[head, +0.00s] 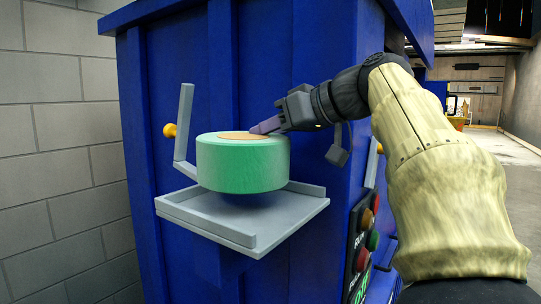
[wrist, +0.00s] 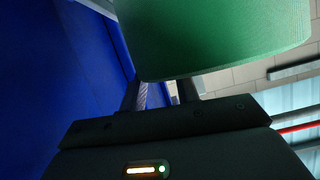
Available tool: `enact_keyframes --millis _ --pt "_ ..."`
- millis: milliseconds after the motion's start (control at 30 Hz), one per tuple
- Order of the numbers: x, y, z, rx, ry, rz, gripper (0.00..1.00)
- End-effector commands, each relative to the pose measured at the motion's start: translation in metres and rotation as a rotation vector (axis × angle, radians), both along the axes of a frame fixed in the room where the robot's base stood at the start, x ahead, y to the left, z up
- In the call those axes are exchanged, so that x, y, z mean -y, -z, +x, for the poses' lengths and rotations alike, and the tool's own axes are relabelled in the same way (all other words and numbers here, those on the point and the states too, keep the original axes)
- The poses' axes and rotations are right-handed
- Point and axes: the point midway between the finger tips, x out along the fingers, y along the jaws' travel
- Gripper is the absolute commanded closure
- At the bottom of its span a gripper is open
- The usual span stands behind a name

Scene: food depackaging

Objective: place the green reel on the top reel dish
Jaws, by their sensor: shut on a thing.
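The green reel (head: 243,166) is a wide, short cylinder with a tan top, in the middle of the head view. It is over the grey reel dish (head: 222,222), a square tray with low rims fixed to the blue machine. A shadow lies on the dish under the reel, and the reel looks slightly above it; contact is hard to judge. My gripper (head: 264,126) reaches in from the right and is shut on the reel at its upper edge. In the wrist view the green reel (wrist: 220,35) fills the top, by the fingers (wrist: 162,95).
The blue machine (head: 310,60) stands right behind the dish. A grey upright bar (head: 184,122) and a yellow knob (head: 170,130) are left of the reel. A button panel (head: 364,240) is at lower right. A grey block wall (head: 55,150) is on the left.

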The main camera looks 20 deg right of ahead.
Motion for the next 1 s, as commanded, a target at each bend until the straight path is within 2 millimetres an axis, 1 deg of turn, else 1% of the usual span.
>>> enact_keyframes --millis 167,433,533,833,867,900,967,1000 --pt "0.0 0.001 -0.001 0.002 -0.001 0.003 1.0" --pt "-0.001 0.03 -0.001 0.001 -0.003 0.005 1.0" --pt "-0.001 0.038 -0.001 0.002 -0.003 0.003 1.0" --pt "-0.002 0.04 0.0 0.003 -0.003 0.001 1.0" --pt "-0.002 0.042 0.0 0.0 -0.004 -0.001 0.65" --pt "-0.001 0.042 0.0 0.0 -0.004 -0.001 0.57" --pt "-0.001 0.042 0.0 -0.001 -0.002 -0.001 0.46" --pt "-0.001 0.042 0.0 -0.001 -0.002 -0.001 0.46"
